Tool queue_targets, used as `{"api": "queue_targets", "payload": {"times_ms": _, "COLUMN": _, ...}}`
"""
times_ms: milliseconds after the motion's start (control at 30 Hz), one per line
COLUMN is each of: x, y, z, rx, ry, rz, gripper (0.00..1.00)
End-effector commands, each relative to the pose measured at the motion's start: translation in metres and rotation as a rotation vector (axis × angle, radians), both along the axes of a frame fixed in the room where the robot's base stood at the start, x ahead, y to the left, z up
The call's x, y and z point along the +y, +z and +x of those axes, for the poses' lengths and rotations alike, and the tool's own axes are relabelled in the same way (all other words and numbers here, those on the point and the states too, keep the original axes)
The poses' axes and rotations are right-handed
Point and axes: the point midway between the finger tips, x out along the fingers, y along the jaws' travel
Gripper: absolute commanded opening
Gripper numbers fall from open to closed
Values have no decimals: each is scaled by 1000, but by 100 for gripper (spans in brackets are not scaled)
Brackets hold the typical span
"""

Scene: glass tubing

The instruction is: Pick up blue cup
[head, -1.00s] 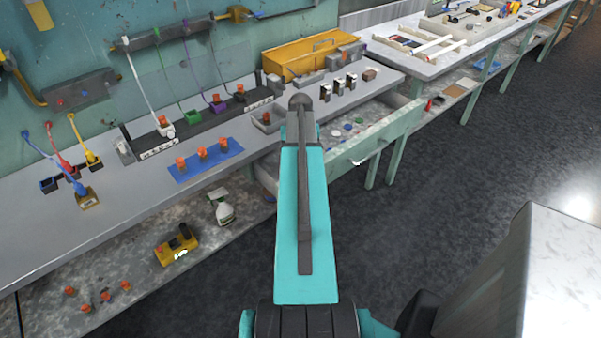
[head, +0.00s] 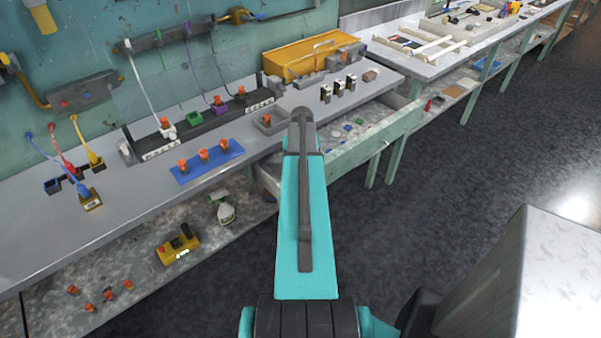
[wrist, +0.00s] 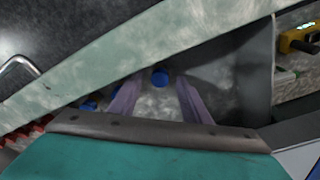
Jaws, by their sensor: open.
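A small round blue cup (wrist: 160,77) lies in an open drawer (wrist: 150,40), with its pale, worn floor around it. In the wrist view it sits between and beyond the fingertips of my gripper (wrist: 157,82). The two purplish fingers are spread, and I see no contact with the cup. Another blue item (wrist: 88,106) shows partly to the left of the left finger. In the head view my arm hides the gripper and part of the open drawer (head: 375,150), where several small coloured round pieces lie.
The drawer's front wall runs diagonally across the wrist view, with its handle (wrist: 18,66) at the left. A yellow device (wrist: 298,40) is at the right. On the bench above stand a blue mat (head: 207,167) with orange-topped pieces and a yellow toolbox (head: 300,58).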

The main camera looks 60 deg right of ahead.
Motion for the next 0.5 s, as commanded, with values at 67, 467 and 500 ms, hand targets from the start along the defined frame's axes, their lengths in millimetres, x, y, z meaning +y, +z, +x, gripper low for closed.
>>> {"api": "queue_targets", "payload": {"times_ms": 67, "x": -1, "y": -5, "z": 1, "rx": 1, "ry": 0, "rz": 1, "gripper": 43}}
{"api": "queue_targets", "payload": {"times_ms": 467, "x": -1, "y": -11, "z": 0, "rx": -1, "ry": -1, "rz": -1, "gripper": 43}}
{"api": "queue_targets", "payload": {"times_ms": 500, "x": -1, "y": -11, "z": 0, "rx": -1, "ry": -1, "rz": -1, "gripper": 43}}
